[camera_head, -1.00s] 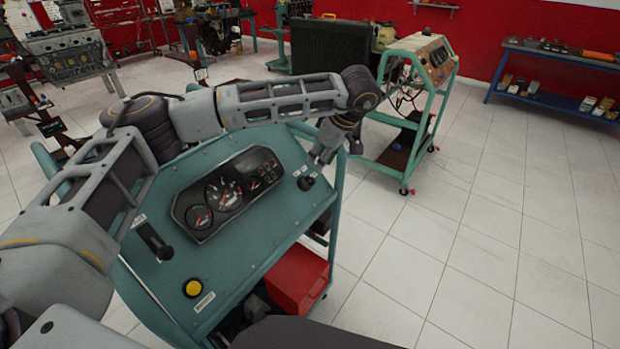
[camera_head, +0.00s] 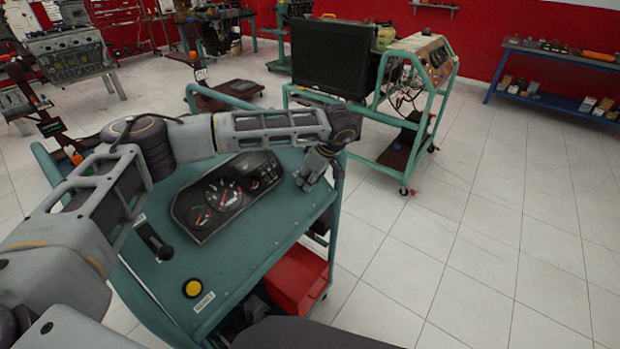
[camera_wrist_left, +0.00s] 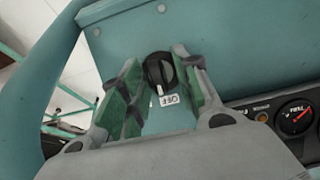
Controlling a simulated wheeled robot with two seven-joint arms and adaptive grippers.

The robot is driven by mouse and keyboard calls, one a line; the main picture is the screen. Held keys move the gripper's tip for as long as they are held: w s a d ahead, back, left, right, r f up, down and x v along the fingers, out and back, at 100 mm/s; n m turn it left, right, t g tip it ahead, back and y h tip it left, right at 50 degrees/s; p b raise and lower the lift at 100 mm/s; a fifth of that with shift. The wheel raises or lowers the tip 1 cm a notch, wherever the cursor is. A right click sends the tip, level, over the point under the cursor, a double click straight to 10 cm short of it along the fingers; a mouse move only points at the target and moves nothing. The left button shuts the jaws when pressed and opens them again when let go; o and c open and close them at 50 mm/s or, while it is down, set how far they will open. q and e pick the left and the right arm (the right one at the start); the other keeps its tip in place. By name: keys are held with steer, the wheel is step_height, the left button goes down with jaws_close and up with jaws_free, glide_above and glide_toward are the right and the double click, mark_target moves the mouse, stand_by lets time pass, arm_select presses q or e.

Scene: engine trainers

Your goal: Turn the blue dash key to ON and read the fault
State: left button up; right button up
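The dash key, a black round knob with a raised grip (camera_wrist_left: 160,72), sits on the teal panel (camera_wrist_left: 225,55) in the left wrist view. It looks black, not blue. Its white mark points at an OFF label (camera_wrist_left: 171,99), seen upside down. My left gripper (camera_head: 306,184) is over the panel's right end in the head view and hides the key there. In the wrist view its green-padded fingers are open on either side of the knob; I cannot tell whether they touch it. The gauge cluster (camera_head: 225,192) is beside it; its readings are too small to read. My right gripper is not in view.
A black lever (camera_head: 154,241) and a yellow button (camera_head: 193,288) are on the panel. A red box (camera_head: 297,279) is below it. A teal engine stand with a radiator (camera_head: 328,60) stands behind. The floor to the right is clear.

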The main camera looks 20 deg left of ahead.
arm_select(q)
jaws_close()
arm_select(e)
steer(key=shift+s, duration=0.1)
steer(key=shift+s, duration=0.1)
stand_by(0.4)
arm_select(q)
steer(key=shift+d+m+g+y+p, duration=0.1)
steer(key=shift+m+g+y+p, duration=0.35)
steer(key=shift+m, duration=0.95)
steer(key=m+g+p, duration=0.1)
steer(key=m, duration=0.1)
steer(key=shift+m, duration=0.3)
steer(key=shift+d+f+m+g+y+p, duration=0.15)
steer(key=shift+m+y+p, duration=0.15)
steer(key=shift+m, duration=0.35)
steer(key=shift+a+f+m+g+y+p, duration=0.1)
steer(key=shift+m+y+p, duration=0.15)
steer(key=shift+m, duration=0.4)
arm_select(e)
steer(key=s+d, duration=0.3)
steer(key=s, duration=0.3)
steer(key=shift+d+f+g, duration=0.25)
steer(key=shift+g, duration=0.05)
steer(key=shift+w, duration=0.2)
